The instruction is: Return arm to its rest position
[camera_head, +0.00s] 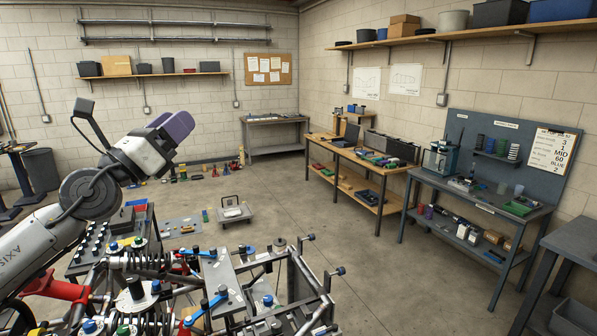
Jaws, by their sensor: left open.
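My left arm comes in from the left edge and reaches up over the chassis. My left gripper (172,127) is at its end, raised well above everything, with purple fingers pointing up and right. It holds nothing that I can see. The tube chassis (318,283) stands below it at the bottom of the view, with coil springs, blue and green caps and a flat plate on it. The gripper is far from the chassis and touches nothing. My right gripper is not in the view.
A tray of black-capped parts (103,240) stands beside the chassis, under my left arm. Workbenches line the right wall, including one with a pegboard (540,180). A small bench (275,122) stands at the back.

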